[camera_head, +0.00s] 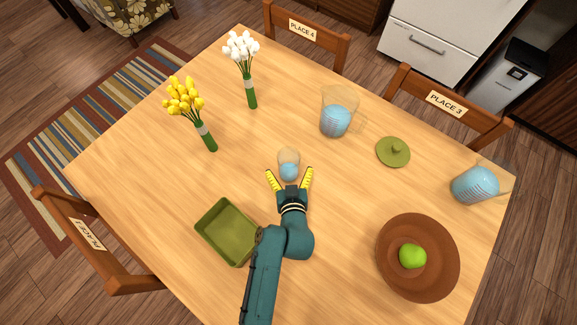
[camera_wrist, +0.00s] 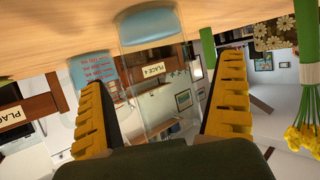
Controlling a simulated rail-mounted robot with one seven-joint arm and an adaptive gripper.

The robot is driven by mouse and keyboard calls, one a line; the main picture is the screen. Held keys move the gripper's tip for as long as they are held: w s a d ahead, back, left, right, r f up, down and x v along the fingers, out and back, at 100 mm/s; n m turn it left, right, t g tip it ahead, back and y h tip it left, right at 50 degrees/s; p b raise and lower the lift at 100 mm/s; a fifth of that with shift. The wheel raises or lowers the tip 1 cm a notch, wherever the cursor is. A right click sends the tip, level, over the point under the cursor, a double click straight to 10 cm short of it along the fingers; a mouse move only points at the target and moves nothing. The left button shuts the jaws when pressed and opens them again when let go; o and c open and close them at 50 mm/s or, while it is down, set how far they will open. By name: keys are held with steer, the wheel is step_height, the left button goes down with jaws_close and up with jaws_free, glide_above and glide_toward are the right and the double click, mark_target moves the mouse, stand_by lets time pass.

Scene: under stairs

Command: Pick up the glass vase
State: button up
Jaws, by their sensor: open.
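A small clear glass vessel (camera_head: 289,160) with blue in its base stands upright on the table, just ahead of my gripper (camera_head: 289,176). It may be the vase. My gripper is open and empty, its yellow fingers spread to either side of the vessel's near part. Contact is not visible. In the upside-down wrist view the clear vessel (camera_wrist: 150,27) lies between the two fingers. A larger clear glass container (camera_head: 336,118) with blue inside and markings stands farther back. A similar marked glass container (camera_head: 475,184) is near the right edge.
A green tray (camera_head: 227,232) sits left of my arm. A brown dish (camera_head: 440,283) with a green apple (camera_head: 412,256) is at right. Yellow flowers (camera_head: 185,98) and white flowers (camera_head: 241,48) are at back left. A green lid (camera_head: 393,152) lies right of centre.

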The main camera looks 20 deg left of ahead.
mark_target(289, 151)
steer(key=b+x, duration=0.1)
steer(key=x, duration=0.1)
steer(key=shift+w+a+f, duration=0.1)
steer(key=shift+w+a, duration=0.05)
steer(key=shift+w, duration=0.15)
steer(key=c, duration=1.3)
steer(key=shift+r, duration=0.25)
steer(key=shift+r+p, duration=1.1)
steer(key=shift+r, duration=3.8)
steer(key=o, duration=0.7)
steer(key=c, duration=0.7)
